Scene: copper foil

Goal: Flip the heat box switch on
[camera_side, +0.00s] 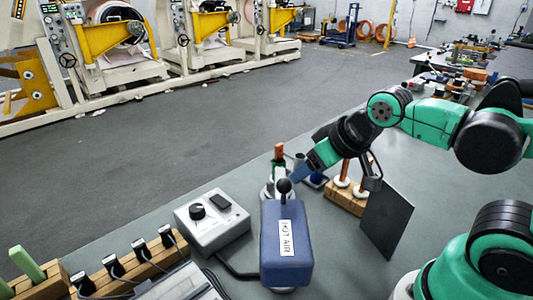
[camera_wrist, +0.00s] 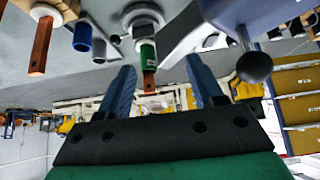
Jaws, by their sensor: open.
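A light grey box (camera_side: 208,230) with a round black knob (camera_side: 197,211) and a dark rocker-like switch (camera_side: 222,202) on top sits on the bench in the side view. A cable runs from it toward a blue box labelled HOT AIR (camera_side: 270,245), which has a black ball-ended lever (camera_side: 284,186). In the wrist view the black ball (camera_wrist: 254,67) is right of my fingers. My gripper (camera_side: 300,174) is open, just behind and right of the ball in the side view. In the wrist view my gripper (camera_wrist: 161,65) has a green-handled, copper-tipped tool (camera_wrist: 148,58) between its fingers, apparently beyond them.
A wooden block with copper-coloured rods (camera_side: 345,198) and a dark upright panel (camera_side: 386,220) stand right of the blue box. Wooden racks with black plugs (camera_side: 130,262) are at front left.

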